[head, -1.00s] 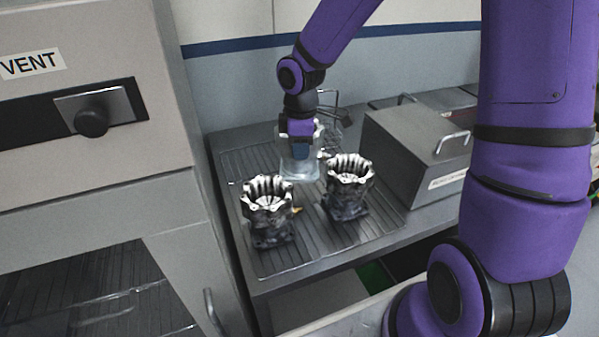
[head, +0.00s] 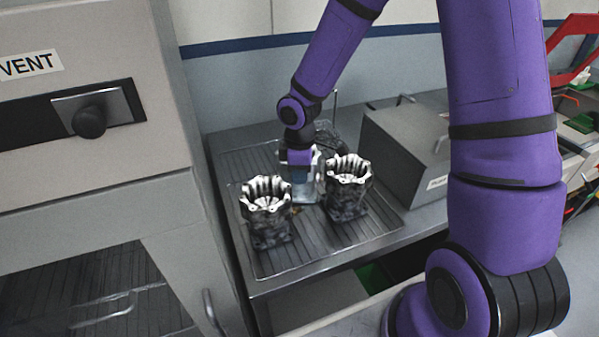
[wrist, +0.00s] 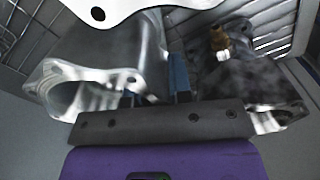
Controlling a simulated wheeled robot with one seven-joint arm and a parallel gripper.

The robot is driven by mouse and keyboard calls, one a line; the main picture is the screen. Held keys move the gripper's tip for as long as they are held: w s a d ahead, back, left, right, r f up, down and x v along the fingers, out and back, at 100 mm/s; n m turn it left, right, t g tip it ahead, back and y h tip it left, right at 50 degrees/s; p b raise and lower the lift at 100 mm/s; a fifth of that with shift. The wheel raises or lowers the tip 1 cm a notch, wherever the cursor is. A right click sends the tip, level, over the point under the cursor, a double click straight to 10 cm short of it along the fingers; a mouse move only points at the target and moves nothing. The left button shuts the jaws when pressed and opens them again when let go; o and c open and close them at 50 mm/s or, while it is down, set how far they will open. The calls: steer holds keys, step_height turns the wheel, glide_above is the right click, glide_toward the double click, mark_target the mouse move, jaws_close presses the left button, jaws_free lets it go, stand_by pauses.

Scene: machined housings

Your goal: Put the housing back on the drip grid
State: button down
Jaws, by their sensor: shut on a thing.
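My gripper (head: 299,172) is shut on a pale metal housing (head: 305,193), low over the drip grid (head: 310,248). The held housing is partly hidden by the gripper and the right standing housing; I cannot tell if its base touches the grid. Two dark-bodied housings with bright scalloped rims stand upright on the grid: one at the left (head: 268,218), one at the right (head: 347,190). In the wrist view, the fingers (wrist: 180,80) show between smooth grey metal (wrist: 115,50) at left and a dark housing body (wrist: 250,82) at right.
A grey lidded box (head: 405,150) stands right of the grid. A dark wire-like object (head: 333,135) is behind the gripper. A grey cabinet (head: 90,170) with a VENT label closes off the left. The grid's front strip is bare.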

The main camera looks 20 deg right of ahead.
steer(key=shift+f, duration=0.1)
steer(key=c, duration=1)
jaws_free()
steer(key=shift+c, duration=0.2)
step_height(320, 180, up, 11)
steer(key=shift+r, duration=0.15)
steer(key=shift+s+d+r, duration=0.1)
steer(key=shift+r, duration=0.6)
steer(key=s+d+r+m+t, duration=0.2)
steer(key=s+r+m, duration=0.4)
steer(key=s, duration=0.5)
steer(key=s+d+r+m+t, duration=0.3)
steer(key=s+d+r+m, duration=0.2)
steer(key=s+r, duration=0.6)
steer(key=s+m, duration=0.1)
steer(key=m, duration=0.1)
steer(key=shift+d+r+m, duration=0.25)
steer(key=shift+r+m, duration=0.05)
